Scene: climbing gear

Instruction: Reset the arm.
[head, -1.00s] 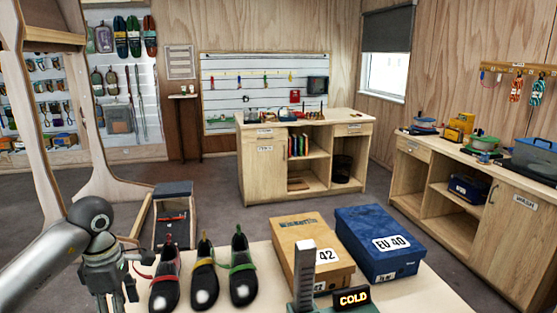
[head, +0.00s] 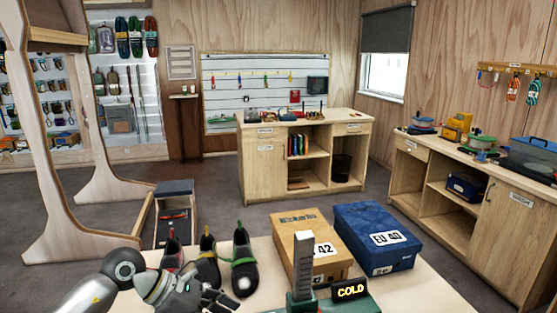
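My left arm comes in at the bottom left, and my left gripper (head: 218,298) is low over the near table, in front of the shoes. Its fingers are small and partly cut by the lower edge, so I cannot tell whether they are open. Three dark climbing shoes stand in a row: one with a red strap (head: 172,252), one with a yellow strap (head: 207,262) and one with a green strap (head: 243,262). My arm and gripper hide the lower parts of the red and yellow ones. My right gripper is not in view.
On the near table (head: 425,293) stand a tan shoebox (head: 300,232), a blue EU 40 shoebox (head: 370,225), a grey upright gauge (head: 303,262) and a COLD sign (head: 350,290). A wooden workbench (head: 262,165) stands behind; a side counter (head: 485,235) is at the right.

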